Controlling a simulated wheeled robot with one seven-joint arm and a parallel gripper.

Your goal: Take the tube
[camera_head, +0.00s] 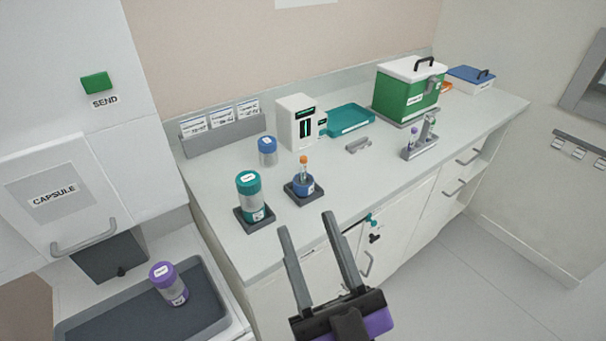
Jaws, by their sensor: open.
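A small tube with an orange cap (304,162) stands upright in a round blue holder (304,187) on a dark square base on the counter. A grey rack (420,150) further right holds a purple-capped tube (413,136) and at least one more tube, too small to make out well. My gripper (305,222) is open and empty. Its two grey fingers point up the picture, in front of the counter's near edge and below the orange-capped tube in the picture. Nothing lies between the fingers.
A teal canister (249,196) and a blue-lidded jar (267,151) stand left of the holder. Behind are a white device (297,122), a teal tray (349,120) and a green box (408,97). A purple-lidded canister (168,284) sits in a dark tray at left.

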